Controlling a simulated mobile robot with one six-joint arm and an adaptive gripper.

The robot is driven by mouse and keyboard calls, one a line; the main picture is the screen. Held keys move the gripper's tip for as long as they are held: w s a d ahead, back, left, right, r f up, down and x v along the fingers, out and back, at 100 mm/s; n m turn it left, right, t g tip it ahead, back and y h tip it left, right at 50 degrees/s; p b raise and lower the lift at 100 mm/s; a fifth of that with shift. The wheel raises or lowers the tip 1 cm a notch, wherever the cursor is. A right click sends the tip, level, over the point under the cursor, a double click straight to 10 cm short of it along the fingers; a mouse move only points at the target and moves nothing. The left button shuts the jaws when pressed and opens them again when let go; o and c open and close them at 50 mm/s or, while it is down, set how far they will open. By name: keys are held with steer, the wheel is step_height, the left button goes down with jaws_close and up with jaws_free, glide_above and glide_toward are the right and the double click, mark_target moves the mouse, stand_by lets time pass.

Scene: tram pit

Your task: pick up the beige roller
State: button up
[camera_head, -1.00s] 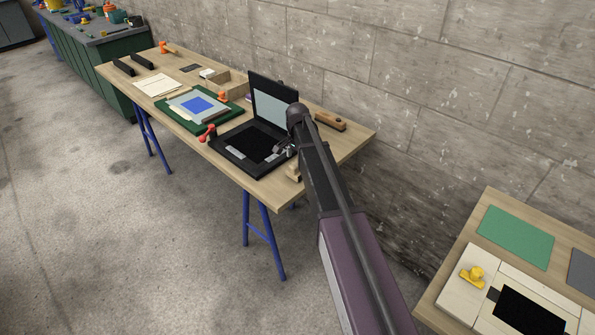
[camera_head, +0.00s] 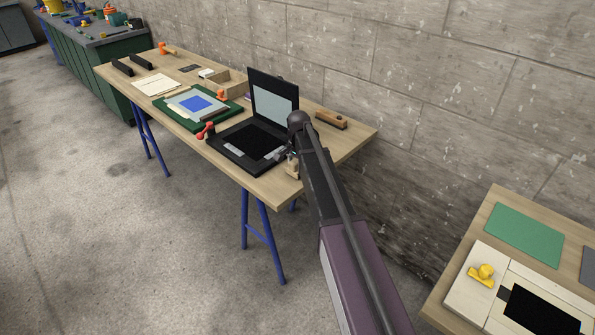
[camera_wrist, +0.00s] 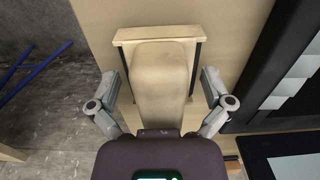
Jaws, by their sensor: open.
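The beige roller (camera_wrist: 161,85) fills the middle of the wrist view, with a wide flat end bar at its far end. It lies on the wooden table (camera_wrist: 105,25). My gripper (camera_wrist: 160,78) is open, with one grey finger on each side of the roller and a gap visible at both sides. In the head view the roller (camera_head: 292,170) is a small beige shape near the table's front right corner, partly hidden by my arm. My gripper (camera_head: 282,155) is small there and hard to make out.
An open black laptop-like case (camera_head: 248,143) stands close beside the roller. A red-handled tool (camera_head: 206,131), a green mat (camera_head: 180,118) and a wooden-handled brush (camera_head: 331,119) lie on the table. A concrete wall (camera_head: 400,80) runs behind. Another table (camera_head: 455,262) stands at right.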

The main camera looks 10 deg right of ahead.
stand_by(0.6)
steer(key=c, duration=1.1)
